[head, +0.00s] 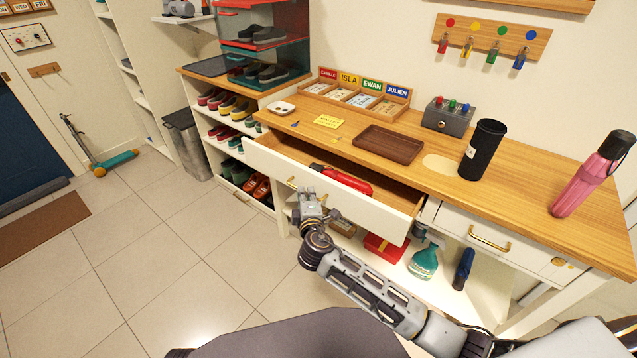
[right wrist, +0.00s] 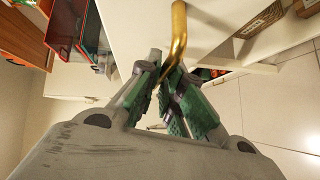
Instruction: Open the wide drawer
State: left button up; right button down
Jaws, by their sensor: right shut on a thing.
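The wide drawer (head: 375,207) is a white-fronted drawer under the wooden counter, and it stands pulled out with its inside showing. A red object (head: 342,180) lies in it. My right gripper (head: 305,193) is at the left part of the drawer front, shut on the gold handle (head: 292,183). In the right wrist view the gold handle (right wrist: 178,35) runs down to the green-padded fingers of my right gripper (right wrist: 168,75). The exact contact is partly hidden by the fingers. My left gripper is not in view.
A brown tray (head: 388,145), black cup (head: 483,150) and pink bottle (head: 592,175) stand on the counter. A closed narrower drawer (head: 485,238) is to the right. A spray bottle (head: 424,262) and red box (head: 384,248) sit below.

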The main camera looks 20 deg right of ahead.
jog(key=s+a, duration=0.4)
jog(key=a, duration=0.2)
jog(key=shift+s, duration=0.4)
jog(key=c, duration=1.6)
grip_release()
jog(key=shift+o, duration=0.2)
